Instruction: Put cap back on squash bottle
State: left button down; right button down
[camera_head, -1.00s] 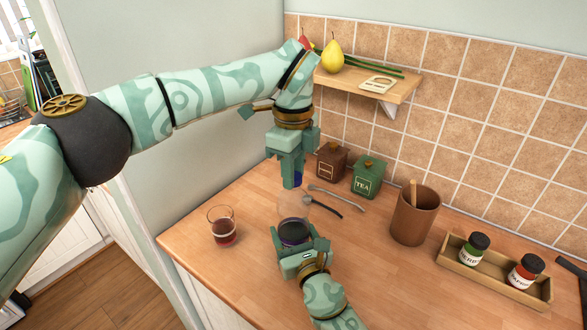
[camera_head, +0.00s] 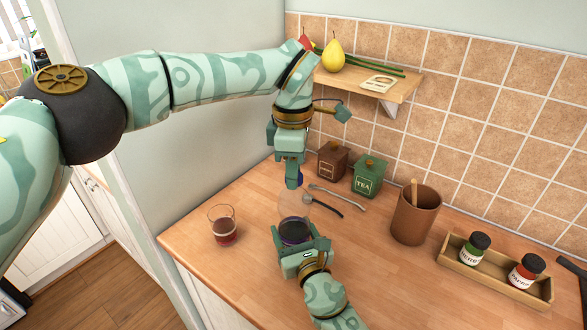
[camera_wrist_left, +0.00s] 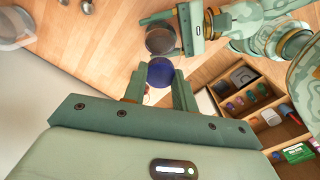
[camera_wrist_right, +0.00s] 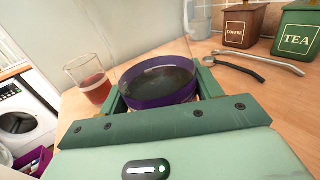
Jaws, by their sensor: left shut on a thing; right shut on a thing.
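The squash bottle (camera_head: 294,232) stands upright on the worktop, with clear sides, dark liquid and a purple band. My right gripper (camera_head: 300,245) is shut around its lower part; the right wrist view shows the band (camera_wrist_right: 160,88) between the fingers. My left gripper (camera_head: 293,184) points down above the bottle, shut on the blue cap (camera_wrist_left: 160,72). In the left wrist view the cap is between the fingertips, beside the dark round outline of the bottle (camera_wrist_left: 160,40). The cap is mostly hidden in the head view; whether it touches the bottle's neck I cannot tell.
A glass of red drink (camera_head: 223,225) stands left of the bottle. A brown pot (camera_head: 415,215) and a wooden tray of jars (camera_head: 520,286) stand right. A shelf (camera_head: 395,90) hangs above.

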pick_arm(q)
jog(key=c, duration=1)
grip_release()
jog(key=shift+c, duration=0.2)
notch_tip(320, 180, up, 12)
pick_arm(e)
jog(key=shift+c, duration=1.1)
grip_release()
